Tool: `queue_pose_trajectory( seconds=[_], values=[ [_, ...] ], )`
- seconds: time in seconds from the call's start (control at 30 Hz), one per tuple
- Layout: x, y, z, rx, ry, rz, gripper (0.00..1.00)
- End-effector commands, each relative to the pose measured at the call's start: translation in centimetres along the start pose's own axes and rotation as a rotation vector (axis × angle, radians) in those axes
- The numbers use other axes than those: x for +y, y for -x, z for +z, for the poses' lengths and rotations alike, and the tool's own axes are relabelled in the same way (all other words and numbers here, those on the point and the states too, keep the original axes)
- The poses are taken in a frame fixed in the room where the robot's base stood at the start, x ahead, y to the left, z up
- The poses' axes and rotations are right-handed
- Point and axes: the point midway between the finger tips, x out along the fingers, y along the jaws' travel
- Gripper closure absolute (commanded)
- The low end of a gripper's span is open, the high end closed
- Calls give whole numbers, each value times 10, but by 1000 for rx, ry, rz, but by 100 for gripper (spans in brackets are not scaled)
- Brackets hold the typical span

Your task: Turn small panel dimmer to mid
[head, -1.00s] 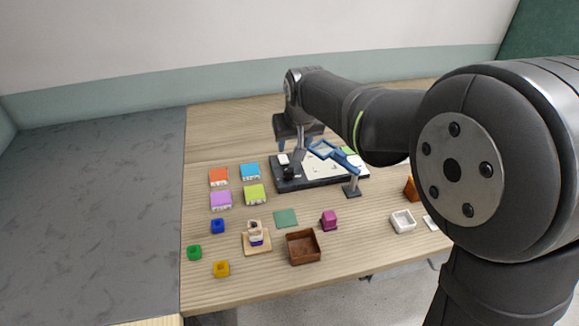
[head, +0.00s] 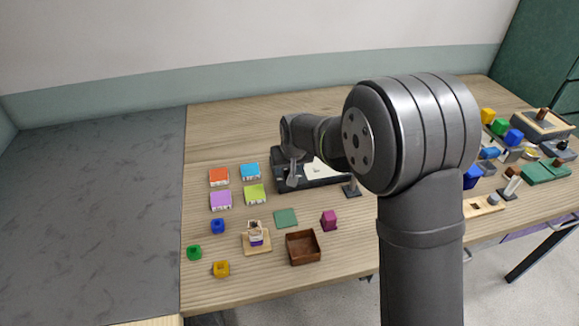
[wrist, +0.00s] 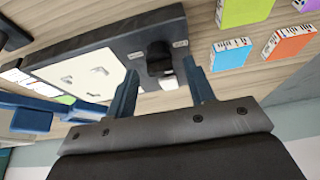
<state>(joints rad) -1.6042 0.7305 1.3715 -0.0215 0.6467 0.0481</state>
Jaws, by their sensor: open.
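A dark panel (wrist: 95,45) with a white plate (wrist: 80,75) carries a black knob (wrist: 159,56), which looks like the dimmer. A small white block or switch (wrist: 167,79) sits right beside the knob. In the wrist view my open gripper (wrist: 164,92) has its two bluish fingers apart, one to either side of the white piece, with the knob just beyond the fingertips. I cannot tell whether they touch anything. In the head view the panel (head: 316,184) is partly covered by my arm, and my gripper (head: 292,178) is over its left part, hiding the knob.
A stand (head: 351,189) is close to the panel's right. Orange (head: 218,176), blue (head: 250,171), purple (head: 220,199) and green (head: 254,194) blocks lie to the left. A brown tray (head: 303,248) is in front. Crowded items fill the table's right side.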

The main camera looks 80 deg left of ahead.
Motion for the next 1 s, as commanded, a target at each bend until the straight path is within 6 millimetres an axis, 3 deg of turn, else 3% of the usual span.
queue_pose_trajectory(
  seconds=[0.13,0.37,0.67,1.0],
  values=[
    [0,0,0,0,0,0,51],
    [0,0,0,0,0,0,94],
    [0,0,0,0,-23,10,95],
    [-3,0,-1,0,-206,87,95]
  ],
)
